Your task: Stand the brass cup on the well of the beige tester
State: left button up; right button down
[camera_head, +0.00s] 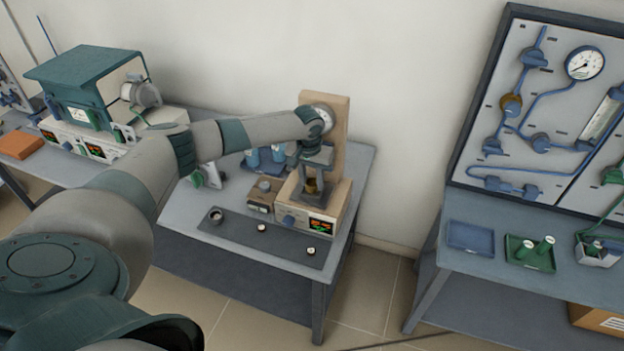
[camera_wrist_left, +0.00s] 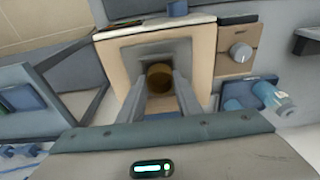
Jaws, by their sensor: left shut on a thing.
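The beige tester (camera_head: 333,203) stands on the middle table, with a tall back panel and a red and green display at its front. My left gripper (camera_head: 313,186) reaches down over it from the left. The brass cup (camera_head: 311,184) is between the gripper's fingers, over the tester's grey well area. In the left wrist view the cup (camera_wrist_left: 159,77) shows between the two fingertips of the gripper (camera_wrist_left: 160,88), inside the grey square of the tester (camera_wrist_left: 205,45). Whether the cup's base touches the well is hidden. My right gripper is not in view.
A small beige box with a knob (camera_head: 264,193) stands left of the tester. A dark mat (camera_head: 240,228) with small round items lies in front. Blue bottles (camera_head: 251,158) stand behind. A teal furnace (camera_head: 88,75) is at the left, a gauge panel (camera_head: 530,100) at the right.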

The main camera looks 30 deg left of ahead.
pick_arm(q)
jog(key=shift+f, duration=0.4)
jog(key=shift+s+f, duration=0.15)
jog(key=o, duration=1.2)
jog(key=shift+d+f, duration=0.1)
jog(key=shift+d, duration=0.05)
jog(key=shift+s+a+f, duration=0.15)
jog(key=shift+a, duration=0.05)
jog(key=shift+w+a+r, duration=0.2)
jog(key=shift+w+r, duration=0.05)
jog(key=shift+r, duration=0.3)
jog(key=shift+s+d+r+b, duration=0.25)
jog(key=shift+r+b, duration=0.45)
jog(key=shift+r, duration=1.4)
jog(key=shift+s+d+r+b, duration=0.1)
jog(key=shift+s+r+b, duration=0.45)
jog(key=shift+r, duration=1.5)
jog(key=shift+s+d+r+b, duration=0.1)
jog(key=shift+r+b, duration=0.8)
jog(key=shift+r, duration=1.2)
